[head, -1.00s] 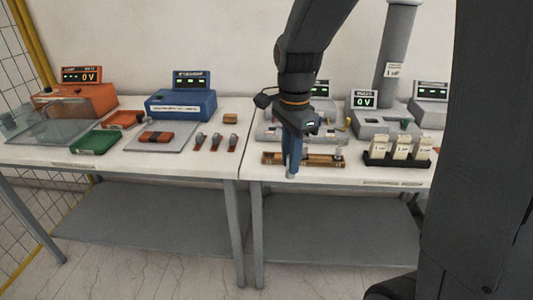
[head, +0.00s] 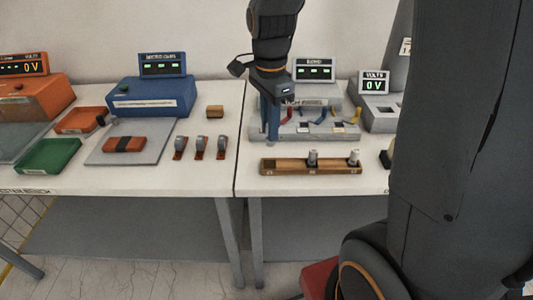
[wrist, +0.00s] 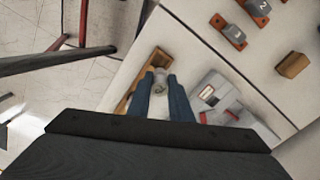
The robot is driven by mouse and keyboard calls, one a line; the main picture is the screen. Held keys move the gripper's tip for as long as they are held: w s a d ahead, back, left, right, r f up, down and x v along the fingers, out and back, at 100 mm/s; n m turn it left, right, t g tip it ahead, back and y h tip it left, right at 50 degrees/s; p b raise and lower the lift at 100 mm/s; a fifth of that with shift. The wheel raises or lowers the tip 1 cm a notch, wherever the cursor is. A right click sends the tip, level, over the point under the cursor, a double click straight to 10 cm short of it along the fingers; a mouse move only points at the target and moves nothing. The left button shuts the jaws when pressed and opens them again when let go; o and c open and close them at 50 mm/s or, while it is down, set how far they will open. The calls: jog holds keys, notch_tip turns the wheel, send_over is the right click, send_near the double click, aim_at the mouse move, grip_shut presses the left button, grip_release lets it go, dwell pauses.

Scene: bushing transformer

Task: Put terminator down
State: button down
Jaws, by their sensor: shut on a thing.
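My gripper (head: 270,132) has two blue fingers and points straight down near the right table's left side. In the wrist view, my gripper (wrist: 161,82) is shut on a small grey, round-topped terminator (wrist: 159,88). The fingers hide much of it, and it is hard to make out in the head view. The wooden rack (head: 285,167) lies near the table's front edge, below the gripper in the picture. Two more light terminators stand upright in it, one near the middle (head: 313,158) and one at the right end (head: 354,158). The rack's left part shows no terminator.
A grey station (head: 315,131) with coloured leads stands behind the rack, partly behind my fingers. A grey volt meter (head: 380,112) is to its right. On the left table are three small clamps (head: 200,148), a wooden block (head: 215,111) and a blue station (head: 150,97).

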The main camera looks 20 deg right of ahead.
aim_at(270, 145)
jog(key=shift+s+f+p, duration=0.1)
jog(key=shift+f+p, duration=0.75)
jog(key=shift+f, duration=3.4)
jog(key=shift+f, duration=0.1)
jog(key=c, duration=1.6)
grip_release()
notch_tip(270, 145, up, 12)
jog(key=b, duration=0.3)
jog(key=s+f+n, duration=0.2)
jog(key=s+n, duration=0.1)
jog(key=n, duration=0.2)
jog(key=s+f+n+t, duration=0.1)
jog(key=s+f+n, duration=0.2)
jog(key=n, duration=0.2)
jog(key=s+f+n, duration=0.3)
jog(key=n, duration=0.3)
jog(key=shift+s+f+t, duration=0.2)
jog(key=shift+f+t, duration=0.05)
jog(key=shift+t, duration=0.05)
